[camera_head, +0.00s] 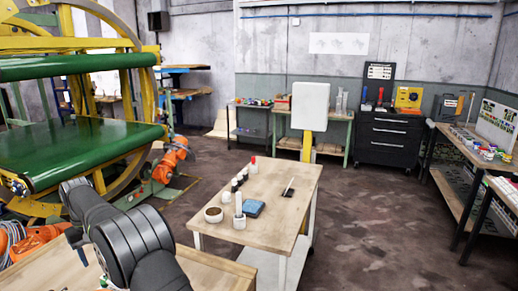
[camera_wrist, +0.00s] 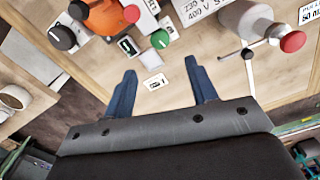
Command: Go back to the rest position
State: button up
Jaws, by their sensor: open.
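My gripper (camera_wrist: 160,90) shows in the wrist view with its two blue fingers spread apart and nothing between them. It is above a wooden work surface (camera_wrist: 115,68). In the head view my dark arm (camera_head: 130,240) reaches in at the lower left, and the gripper itself cannot be made out there.
In the wrist view, a green knob (camera_wrist: 160,38), a black knob (camera_wrist: 62,37), an orange part (camera_wrist: 103,16) and a grey cylinder with a red knob (camera_wrist: 292,41) stand near the fingers. In the head view, a wooden table (camera_head: 280,200) holds cups and bottles. Open floor (camera_head: 385,220) lies right.

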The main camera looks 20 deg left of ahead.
send_near(105, 280)
notch_tip(105, 280, down, 9)
jog(key=shift+d+r, duration=0.1)
jog(key=shift+r, duration=0.1)
jog(key=shift+r+m, duration=0.1)
jog(key=shift+m, duration=1.1)
jog(key=shift+r+m, duration=0.3)
notch_tip(105, 280, up, 17)
jog(key=n, duration=0.9)
jog(key=shift+f, duration=0.1)
dwell(2.1)
